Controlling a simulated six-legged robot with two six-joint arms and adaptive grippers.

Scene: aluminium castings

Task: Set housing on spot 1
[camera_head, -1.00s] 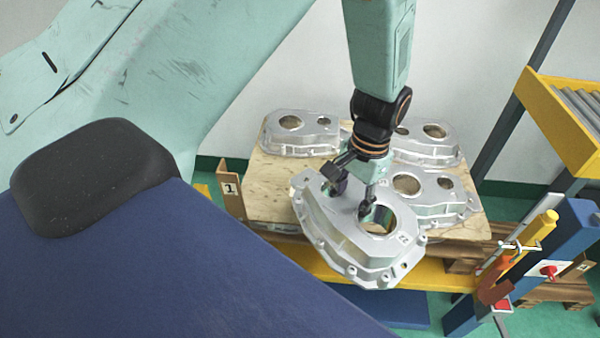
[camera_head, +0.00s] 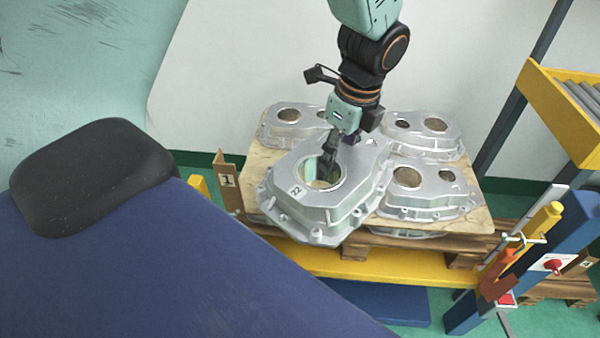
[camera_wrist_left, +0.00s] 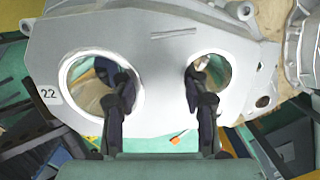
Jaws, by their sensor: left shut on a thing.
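The silver aluminium housing (camera_head: 355,182), labelled 22, hangs tilted over the front left part of the wooden board (camera_head: 258,166). My left gripper (camera_head: 338,156) is shut on it, with one finger in the large hole; the other is mostly hidden. In the left wrist view, the gripper (camera_wrist_left: 160,92) has one finger in each hole of the housing (camera_wrist_left: 160,65), across the web between them. A bracket marked 1 (camera_head: 227,182) stands at the board's left edge, close to the housing. The surface under the housing is hidden. My right gripper is not in view.
Other housings stand at the back left (camera_head: 275,132), back right (camera_head: 437,143) and front right (camera_head: 430,203), close to the held one. A yellow beam (camera_head: 400,267) runs along the front. A blue post (camera_head: 552,258) and a roller conveyor (camera_head: 580,105) are on the right.

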